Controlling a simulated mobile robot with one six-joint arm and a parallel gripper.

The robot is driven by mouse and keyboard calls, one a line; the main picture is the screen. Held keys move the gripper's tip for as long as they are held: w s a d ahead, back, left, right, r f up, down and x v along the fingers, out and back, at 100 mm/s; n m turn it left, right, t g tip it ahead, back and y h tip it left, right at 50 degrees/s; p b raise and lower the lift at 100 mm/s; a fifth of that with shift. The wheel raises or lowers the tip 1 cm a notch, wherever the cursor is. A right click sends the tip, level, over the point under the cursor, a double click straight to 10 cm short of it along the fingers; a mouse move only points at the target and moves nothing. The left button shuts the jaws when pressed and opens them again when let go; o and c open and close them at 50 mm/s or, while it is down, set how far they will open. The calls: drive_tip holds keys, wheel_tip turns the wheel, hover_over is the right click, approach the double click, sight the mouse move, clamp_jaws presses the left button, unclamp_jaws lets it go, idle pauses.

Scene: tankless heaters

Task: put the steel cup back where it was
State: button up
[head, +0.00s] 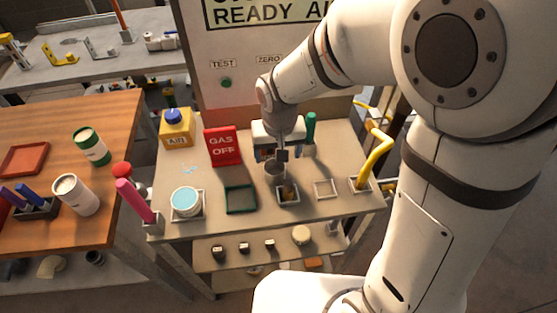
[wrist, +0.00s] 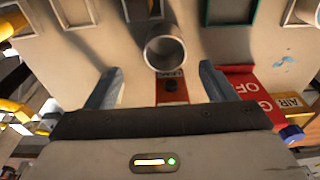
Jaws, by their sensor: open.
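In the wrist view my gripper (wrist: 160,68) is open, with one finger to each side and the cup ahead, between and just beyond the tips. I cannot tell whether a finger touches it.
An empty green-edged tray (head: 240,199) and an empty square frame (head: 325,189) flank the small tray. A red "GAS OFF" sign (head: 222,146), a yellow pipe (head: 375,157) and a blue-lidded jar (head: 186,200) stand nearby. A red labelled block (wrist: 172,90) lies between my fingers.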

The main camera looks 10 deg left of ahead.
sight(275, 168)
drive_tip(key=shift+w+a+f+p, duration=0.15)
drive_tip(key=shift+w+f, duration=0.05)
drive_tip(key=shift+f, duration=1.15)
drive_tip(key=shift+w+a+f+p, duration=0.1)
drive_tip(key=shift+w+a+f, duration=0.1)
drive_tip(key=shift+f, duration=1.1)
drive_tip(key=shift+w+a+f+p, duration=0.15)
drive_tip(key=shift+f, duration=1.2)
drive_tip(key=c, duration=1.2)
